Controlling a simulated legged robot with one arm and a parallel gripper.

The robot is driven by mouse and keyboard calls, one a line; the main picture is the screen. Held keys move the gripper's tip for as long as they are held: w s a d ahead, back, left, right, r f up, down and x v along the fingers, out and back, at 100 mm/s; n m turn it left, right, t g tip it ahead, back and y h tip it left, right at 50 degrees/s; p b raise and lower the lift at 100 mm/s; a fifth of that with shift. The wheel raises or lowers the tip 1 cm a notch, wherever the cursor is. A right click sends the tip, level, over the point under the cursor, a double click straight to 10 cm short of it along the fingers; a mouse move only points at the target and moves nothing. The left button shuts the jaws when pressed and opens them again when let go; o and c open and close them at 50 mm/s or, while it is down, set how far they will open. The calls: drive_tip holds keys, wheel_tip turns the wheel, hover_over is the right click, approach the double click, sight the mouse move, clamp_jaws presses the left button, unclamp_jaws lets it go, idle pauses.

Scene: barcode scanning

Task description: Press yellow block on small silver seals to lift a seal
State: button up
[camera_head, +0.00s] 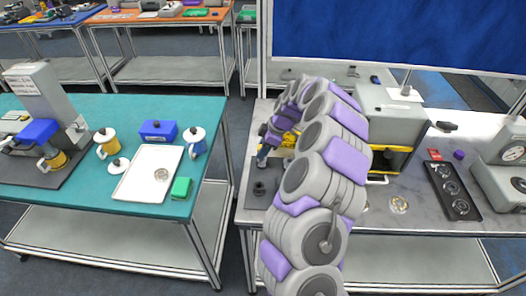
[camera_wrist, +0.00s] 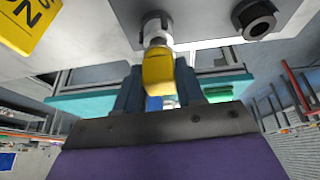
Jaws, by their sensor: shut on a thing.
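In the wrist view my gripper (camera_wrist: 158,88) is shut on a yellow block (camera_wrist: 159,70), which stands up between its two dark fingers. A silver, round-ended post (camera_wrist: 157,30) lines up with the block's far end against a grey plate. I cannot tell whether they touch. In the head view my arm reaches over the right bench, and my gripper (camera_head: 264,154) is near its left edge, partly hidden by the arm. Small shiny pieces lie in a cluster (camera_head: 399,204) on the right bench and in another (camera_head: 162,175) on the white tray. I cannot tell which are the silver seals.
A dark plate with a black knob (camera_head: 259,188) lies below my gripper. A grey machine (camera_head: 390,118), a black tray (camera_head: 452,188) and a scale (camera_head: 506,155) stand to the right. The teal table (camera_head: 80,195) holds the white tray (camera_head: 145,188), mugs and blocks. A floor gap separates the benches.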

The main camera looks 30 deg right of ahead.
drive_tip(key=shift+r, duration=2.45)
